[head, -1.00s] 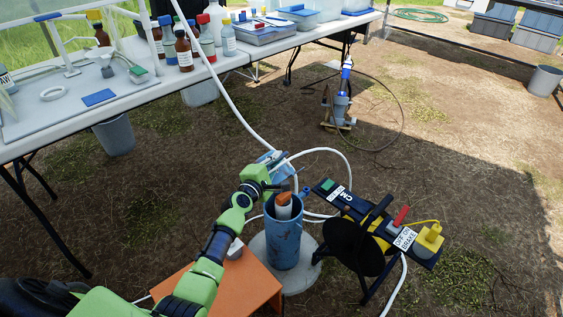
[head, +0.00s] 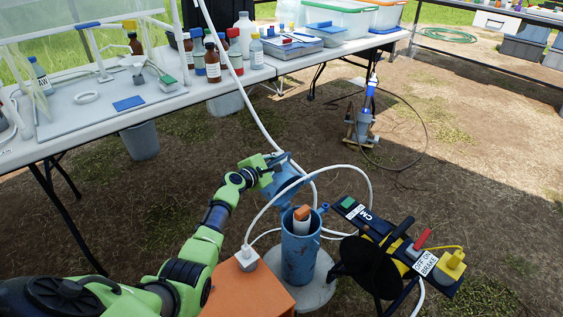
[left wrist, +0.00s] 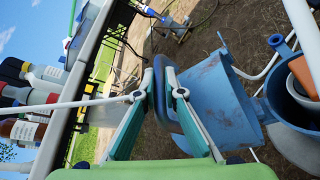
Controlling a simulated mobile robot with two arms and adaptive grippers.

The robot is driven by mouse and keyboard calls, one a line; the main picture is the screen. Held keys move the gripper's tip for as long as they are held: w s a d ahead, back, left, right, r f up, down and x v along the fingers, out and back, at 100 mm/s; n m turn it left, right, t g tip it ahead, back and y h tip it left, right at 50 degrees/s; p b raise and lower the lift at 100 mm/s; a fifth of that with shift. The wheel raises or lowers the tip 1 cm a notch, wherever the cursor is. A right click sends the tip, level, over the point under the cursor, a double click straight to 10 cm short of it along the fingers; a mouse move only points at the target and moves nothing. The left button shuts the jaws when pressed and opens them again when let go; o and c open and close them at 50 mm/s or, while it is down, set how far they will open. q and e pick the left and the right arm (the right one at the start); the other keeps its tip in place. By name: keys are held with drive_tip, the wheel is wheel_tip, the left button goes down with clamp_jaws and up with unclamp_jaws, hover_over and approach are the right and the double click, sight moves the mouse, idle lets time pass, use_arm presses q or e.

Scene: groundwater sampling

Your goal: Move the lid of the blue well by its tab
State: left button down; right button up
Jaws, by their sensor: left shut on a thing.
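The blue well (head: 298,262) is an upright blue pipe on a round concrete pad, with a white inner pipe topped by an orange cap (head: 302,212). Its blue lid (head: 287,183) stands open and tilted on the far side of the rim. My left gripper (head: 272,163) is at the lid's upper edge, behind the well. In the left wrist view, my left gripper (left wrist: 163,88) is shut on the tab at the edge of the scuffed lid (left wrist: 215,100). The well's rim (left wrist: 280,95) shows at right. My right gripper is not in view.
A white hose loops close around the well and lid. An orange stand (head: 255,292) is at its left. A table (head: 150,100) with bottles stands behind at left.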

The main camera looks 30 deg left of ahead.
use_arm(q)
drive_tip(key=shift+a+r, duration=0.1)
drive_tip(key=c, duration=2.1)
unclamp_jaws()
drive_tip(key=shift+c, duration=0.2)
drive_tip(key=v, duration=1.2)
